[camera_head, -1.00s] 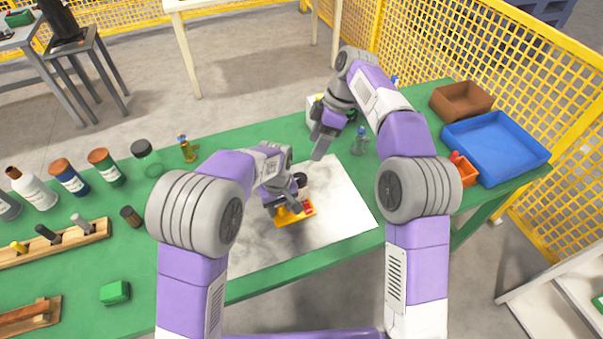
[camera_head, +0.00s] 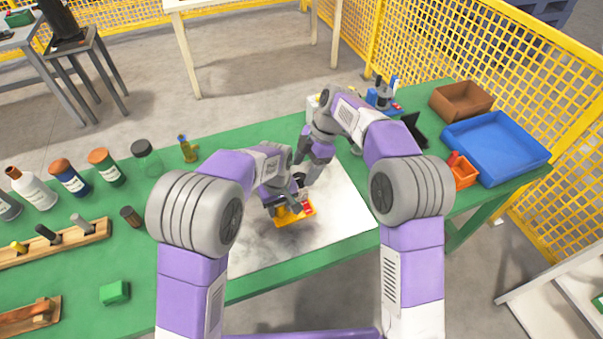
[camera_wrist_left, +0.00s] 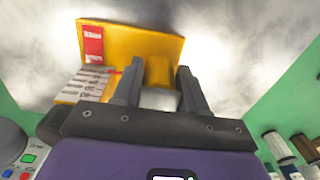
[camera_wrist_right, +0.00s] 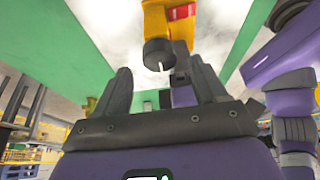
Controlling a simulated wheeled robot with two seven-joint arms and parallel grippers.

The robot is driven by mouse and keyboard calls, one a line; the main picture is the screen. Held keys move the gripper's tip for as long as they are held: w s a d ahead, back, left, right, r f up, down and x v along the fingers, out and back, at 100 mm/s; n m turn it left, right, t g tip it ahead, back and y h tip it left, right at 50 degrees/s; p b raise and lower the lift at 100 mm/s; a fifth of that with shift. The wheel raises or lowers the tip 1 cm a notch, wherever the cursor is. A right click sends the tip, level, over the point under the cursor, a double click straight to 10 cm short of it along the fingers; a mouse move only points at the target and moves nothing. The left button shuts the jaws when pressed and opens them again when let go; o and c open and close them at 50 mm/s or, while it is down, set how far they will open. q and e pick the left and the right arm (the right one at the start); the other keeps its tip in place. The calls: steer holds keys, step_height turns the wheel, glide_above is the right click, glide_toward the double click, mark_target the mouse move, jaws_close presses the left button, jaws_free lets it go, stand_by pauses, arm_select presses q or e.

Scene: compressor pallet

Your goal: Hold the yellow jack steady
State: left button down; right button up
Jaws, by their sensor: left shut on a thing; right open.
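The yellow jack (camera_head: 292,216) stands on the white marbled sheet (camera_head: 343,209) on the green table. It has a red label and a dark round top. In the left wrist view the jack (camera_wrist_left: 135,45) sits with its yellow and silver cylinder between my left fingers. My left gripper (camera_wrist_left: 158,85) is shut on it; in the head view the left gripper (camera_head: 280,195) partly covers the jack. My right gripper (camera_wrist_right: 163,88) is open. In the right wrist view the jack (camera_wrist_right: 180,30) and its dark ring-like top lie just beyond the fingertips, apart from them.
Several bottles (camera_head: 70,177), a wooden rack (camera_head: 60,241) and a green block (camera_head: 115,292) are at the left. The sheet's front part is clear.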

steer(key=shift+x, duration=1.45)
steer(key=shift+c, duration=0.3)
steer(key=c, duration=1)
steer(key=shift+m+t, duration=0.6)
steer(key=shift+m, duration=1)
steer(key=o, duration=1.1)
steer(key=shift+c, duration=0.2)
steer(key=v, duration=1.2)
steer(key=shift+d, duration=0.15)
